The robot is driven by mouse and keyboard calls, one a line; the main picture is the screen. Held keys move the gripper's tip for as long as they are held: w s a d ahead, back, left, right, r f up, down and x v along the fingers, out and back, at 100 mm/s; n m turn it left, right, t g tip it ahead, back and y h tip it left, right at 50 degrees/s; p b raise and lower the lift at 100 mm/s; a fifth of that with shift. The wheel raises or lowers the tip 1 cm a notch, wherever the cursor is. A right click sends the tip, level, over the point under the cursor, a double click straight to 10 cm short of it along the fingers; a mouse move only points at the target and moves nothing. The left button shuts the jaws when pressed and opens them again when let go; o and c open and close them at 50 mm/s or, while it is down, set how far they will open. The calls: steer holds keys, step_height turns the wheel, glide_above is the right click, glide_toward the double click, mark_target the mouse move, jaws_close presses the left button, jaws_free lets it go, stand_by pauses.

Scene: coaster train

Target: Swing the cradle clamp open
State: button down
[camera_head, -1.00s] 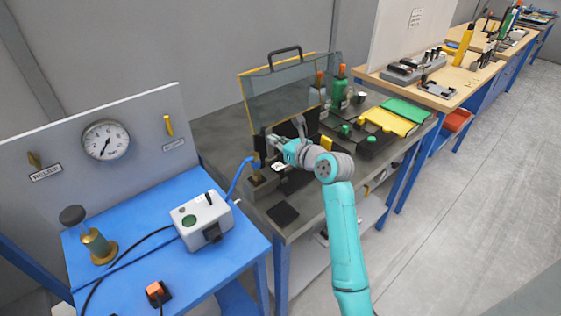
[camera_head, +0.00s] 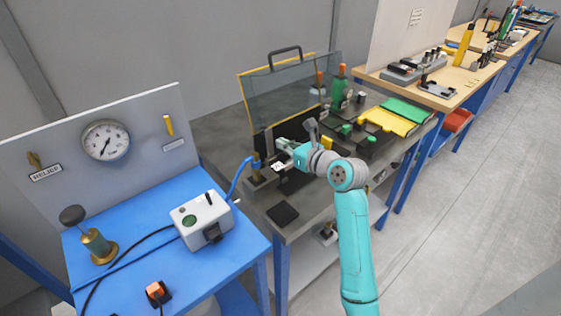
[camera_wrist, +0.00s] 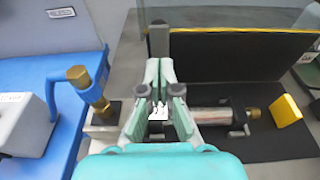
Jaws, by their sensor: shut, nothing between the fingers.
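A silver cylinder (camera_wrist: 208,120) with a brass end (camera_wrist: 253,112) lies in a dark cradle in the wrist view, on the grey bench. A grey upright bar (camera_wrist: 159,42) rises behind my fingertips; I cannot tell whether it is the clamp's arm. My gripper (camera_wrist: 158,72) is shut and empty, above the cylinder's left end and in front of the bar. Contact with the bar is unclear. In the head view my gripper (camera_head: 281,150) is over the same spot, and my arm hides much of the cradle. A white marked patch (camera_wrist: 158,108) shows between the fingers.
A yellow-edged clear guard (camera_head: 285,95) stands raised behind the cradle. A brass fitting with a blue hose (camera_wrist: 78,76) is at the left. A yellow piece (camera_wrist: 287,110) stands at the right. A blue table (camera_head: 150,222) adjoins on the left.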

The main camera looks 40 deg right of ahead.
steer(key=s+r, duration=0.1)
steer(key=s, duration=0.5)
stand_by(0.9)
steer(key=shift+d+r, duration=0.1)
stand_by(0.4)
steer(key=shift+s, duration=0.15)
